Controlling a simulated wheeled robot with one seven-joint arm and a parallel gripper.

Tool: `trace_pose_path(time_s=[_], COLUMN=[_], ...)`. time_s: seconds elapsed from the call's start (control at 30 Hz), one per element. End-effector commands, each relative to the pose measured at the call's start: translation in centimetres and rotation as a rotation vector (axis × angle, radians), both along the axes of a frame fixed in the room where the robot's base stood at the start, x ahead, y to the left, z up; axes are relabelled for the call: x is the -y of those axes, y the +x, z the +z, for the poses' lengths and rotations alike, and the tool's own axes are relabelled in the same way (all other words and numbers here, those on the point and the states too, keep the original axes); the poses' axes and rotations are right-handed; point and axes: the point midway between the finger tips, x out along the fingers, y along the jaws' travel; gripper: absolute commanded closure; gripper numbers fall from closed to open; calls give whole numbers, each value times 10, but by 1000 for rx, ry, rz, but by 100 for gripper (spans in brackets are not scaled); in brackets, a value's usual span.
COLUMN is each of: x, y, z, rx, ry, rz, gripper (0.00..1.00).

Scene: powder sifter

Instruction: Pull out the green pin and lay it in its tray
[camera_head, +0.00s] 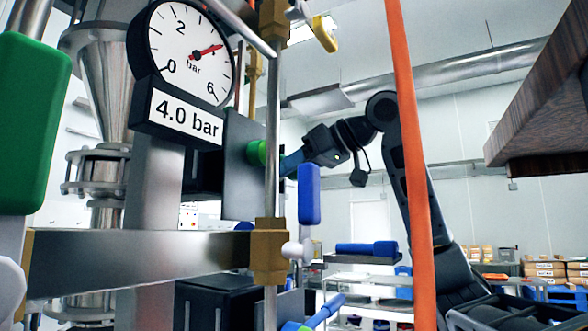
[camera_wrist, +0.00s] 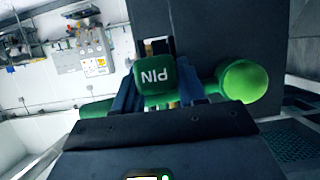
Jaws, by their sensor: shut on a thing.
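The green pin (camera_wrist: 154,78) has a block head lettered "PIN" and a green crossbar with a round ball end at its right. My gripper (camera_wrist: 158,88) is shut on the head, with one dark blue finger on each side. In the head view, a green part of the pin (camera_head: 257,152) shows beside a dark upright plate (camera_head: 238,165), and my gripper (camera_head: 289,162) reaches it from the right. A thin vertical pipe partly covers that spot. How deep the pin sits in the plate is hidden. I cannot pick out the pin's tray.
An orange upright strip (camera_head: 407,150) crosses the head view before my arm. A pressure gauge (camera_head: 182,45) reading "4.0 bar" and a blue-handled valve (camera_head: 309,195) stand near the plate. A dark shelf (camera_head: 352,260) holds a blue object. A wooden panel (camera_head: 545,100) juts in at right.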

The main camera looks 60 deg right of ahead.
Motion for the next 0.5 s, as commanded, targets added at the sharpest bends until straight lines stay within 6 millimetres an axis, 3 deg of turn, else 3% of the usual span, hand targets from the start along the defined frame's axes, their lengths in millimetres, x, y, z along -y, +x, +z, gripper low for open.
trace_pose_path(time_s=[0.13,0.5], x=[0,0], y=[0,-5], z=[0,0], rx=[1,1], ry=[0,0], rz=[0,-1], gripper=[93,94])
